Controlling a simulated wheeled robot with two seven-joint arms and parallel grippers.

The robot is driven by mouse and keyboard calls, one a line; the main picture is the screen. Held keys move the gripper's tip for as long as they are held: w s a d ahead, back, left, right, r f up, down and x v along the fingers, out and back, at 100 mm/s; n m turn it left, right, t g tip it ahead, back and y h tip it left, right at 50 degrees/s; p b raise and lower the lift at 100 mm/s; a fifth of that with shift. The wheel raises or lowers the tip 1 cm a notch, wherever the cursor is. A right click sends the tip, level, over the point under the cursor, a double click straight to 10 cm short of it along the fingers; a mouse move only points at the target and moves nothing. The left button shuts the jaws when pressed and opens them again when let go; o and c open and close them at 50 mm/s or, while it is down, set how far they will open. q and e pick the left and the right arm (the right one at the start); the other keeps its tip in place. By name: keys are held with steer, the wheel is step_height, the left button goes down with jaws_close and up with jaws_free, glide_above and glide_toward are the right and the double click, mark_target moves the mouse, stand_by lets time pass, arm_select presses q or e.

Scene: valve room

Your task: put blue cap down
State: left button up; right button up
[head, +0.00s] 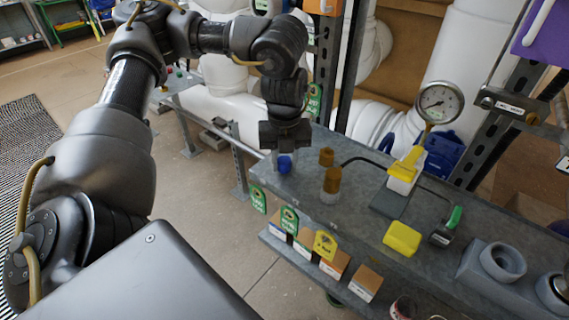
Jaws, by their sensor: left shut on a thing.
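The blue cap (285,164) is at the left end of the grey bench (345,222), low between the fingers of my left gripper (285,152). My left gripper points down and is shut on the cap. The gripper body hides the cap's upper part. I cannot tell whether the cap touches the bench top. My right gripper is not in the head view.
Brown fittings (331,184) stand just right of the cap. Further right are a yellow-handled valve (404,170), a yellow block (401,239), a pressure gauge (439,103) and grey ring holders (503,262). Tags (290,220) and small boxes (335,265) line the bench's front.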

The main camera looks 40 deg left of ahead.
arm_select(q)
steer(key=shift+f, duration=0.4)
steer(key=shift+r, duration=0.1)
steer(key=o, duration=0.4)
steer(key=shift+f, duration=0.2)
steer(key=o, duration=0.4)
steer(key=shift+o, duration=0.2)
